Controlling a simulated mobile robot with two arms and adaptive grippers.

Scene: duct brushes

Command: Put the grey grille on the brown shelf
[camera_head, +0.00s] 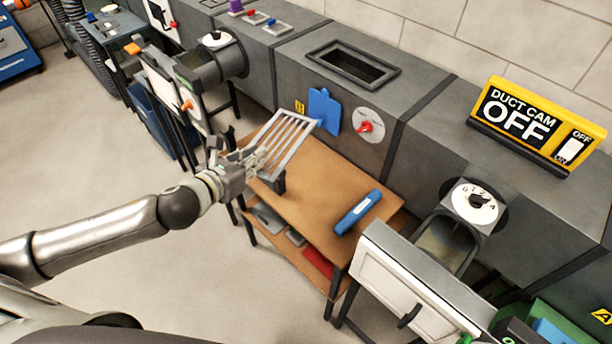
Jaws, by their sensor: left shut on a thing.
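The grey grille (285,136) is a slatted metal frame, tilted up over the back left part of the brown shelf (316,183). My left gripper (250,161) is shut on the grille at its left lower edge. A dark piece hangs just below the grille near the gripper; I cannot tell whether it touches the shelf top. The brown shelf is a wooden-topped table with a lower board, standing against the grey duct. My right gripper is not in view.
A blue object (358,212) lies on the shelf's right part. A rectangular opening (353,66) is in the duct top behind. A blue plate (323,110) and red-knobbed dial (367,126) are on the duct face. A white-fronted cabinet (405,290) stands at the right. The shelf's middle is clear.

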